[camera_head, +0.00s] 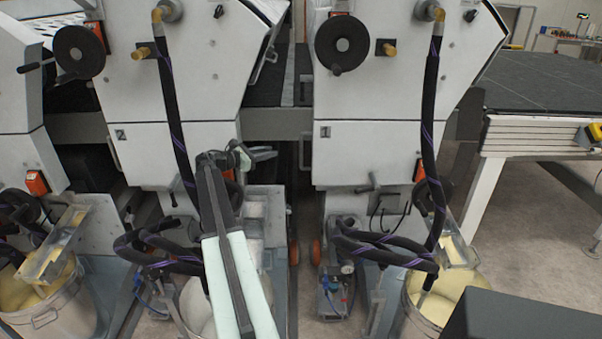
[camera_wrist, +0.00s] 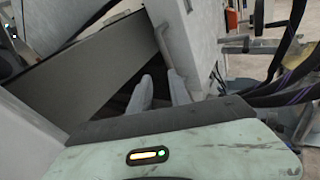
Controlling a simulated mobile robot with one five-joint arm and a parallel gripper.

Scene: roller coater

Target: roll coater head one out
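Coater head one (camera_head: 375,150) is the white machine unit marked "1" right of centre in the head view. A pale vertical bar handle (camera_head: 306,152) is on its left edge. My gripper (camera_head: 268,154) is left of that handle, in front of the gap between heads one and two. In the wrist view, a grey bar handle (camera_wrist: 165,45) on a white panel lies just beyond my fingertips (camera_wrist: 160,78). The two fingers are apart with nothing between them. I see no contact with the handle.
Coater head two (camera_head: 180,150), marked "2", stands to the left. Dark hoses (camera_head: 385,245) hang before head one, above a bucket of yellowish liquid (camera_head: 440,300). A conveyor table (camera_head: 540,95) is at right. Bare floor shows beneath it.

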